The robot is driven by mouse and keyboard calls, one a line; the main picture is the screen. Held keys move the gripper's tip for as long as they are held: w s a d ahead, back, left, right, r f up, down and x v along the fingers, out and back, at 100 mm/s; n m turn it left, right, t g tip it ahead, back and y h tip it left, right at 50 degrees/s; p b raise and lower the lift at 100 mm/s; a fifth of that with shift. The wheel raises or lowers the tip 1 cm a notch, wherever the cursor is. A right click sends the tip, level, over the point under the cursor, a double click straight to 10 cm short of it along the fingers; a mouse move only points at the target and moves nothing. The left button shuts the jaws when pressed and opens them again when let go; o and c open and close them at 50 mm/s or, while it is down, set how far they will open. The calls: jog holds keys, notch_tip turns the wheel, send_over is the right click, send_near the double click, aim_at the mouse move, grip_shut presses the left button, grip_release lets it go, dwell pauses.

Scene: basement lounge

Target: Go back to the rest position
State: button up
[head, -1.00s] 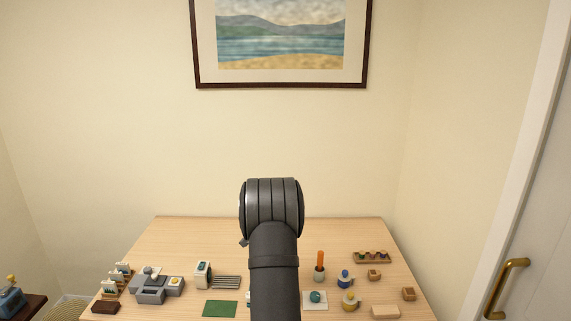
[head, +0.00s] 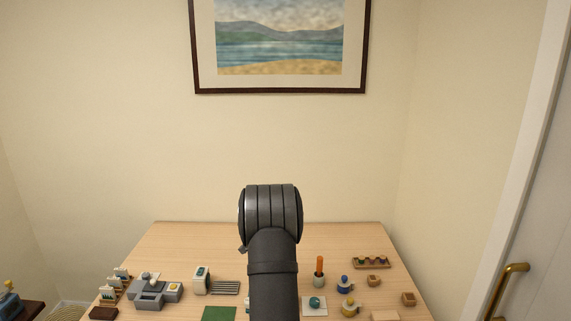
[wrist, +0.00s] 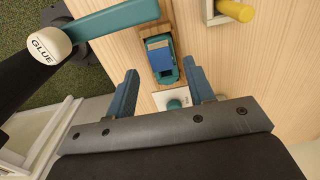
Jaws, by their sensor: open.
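My gripper (wrist: 160,88) shows in the wrist view with its two blue-grey fingers spread wide. It is open and nothing is held between the fingers. Past the fingertips lies a teal and blue item (wrist: 161,62) on a wooden base, over the pale wood table (wrist: 115,60). A white pad (wrist: 160,98) with a round teal piece lies nearer, between the fingers in the picture. In the head view, my dark arm rises in the middle and hides part of the table; the gripper is out of sight there.
In the head view, a grey organiser (head: 150,299), green mat (head: 219,314) and orange-topped holder (head: 319,270) stand along the front.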

notch_tip(320, 180, down, 3)
notch_tip(320, 180, up, 11)
notch_tip(320, 180, down, 11)
jog(key=shift+f, duration=0.2)
notch_tip(320, 180, up, 4)
jog(key=shift+f, duration=0.2)
jog(key=s+d+r, duration=0.5)
jog(key=d+r, duration=0.2)
jog(key=d, duration=0.3)
jog(key=w+a+f, duration=0.3)
jog(key=w+a, duration=0.1)
jog(key=a, duration=0.5)
jog(key=w+a+f, duration=0.3)
jog(key=w+a, duration=0.1)
jog(key=a, duration=0.5)
jog(key=w+a+f, duration=0.3)
jog(key=w+a, duration=0.2)
jog(key=a, duration=0.4)
jog(key=shift+a+f, duration=0.2)
jog(key=shift+a, duration=0.2)
jog(key=shift+w+a+f, duration=0.1)
jog(key=shift+a+f, duration=0.2)
jog(key=shift+f, duration=0.4)
